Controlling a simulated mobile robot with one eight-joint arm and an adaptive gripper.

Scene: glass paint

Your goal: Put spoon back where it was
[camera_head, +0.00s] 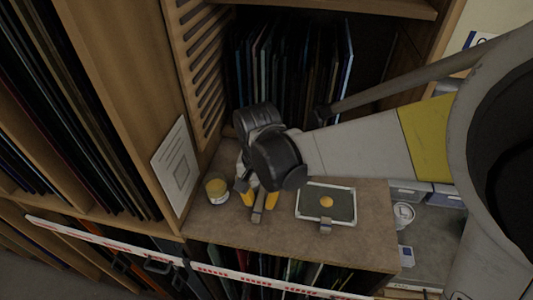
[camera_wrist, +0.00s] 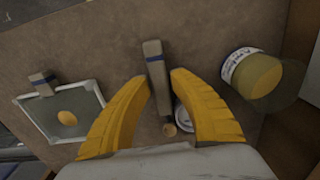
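The spoon (camera_wrist: 155,70) shows in the wrist view as a pale handle with a blue band and a small brownish end; its bowl is not clearly seen. In the head view its handle (camera_head: 258,215) points toward the shelf's front edge. My gripper (camera_wrist: 162,77) has its yellow fingers on either side of the handle. The left finger seems to touch it and a thin gap shows at the right, so I cannot tell whether they grip. In the head view my gripper (camera_head: 258,204) is low over the shelf, its wrist hiding what lies behind.
A yellow jar (camera_head: 217,190) stands left of my gripper. A round whitish thing (camera_wrist: 183,116) is partly hidden by a finger. A wooden side wall (camera_head: 128,75) bounds the left.

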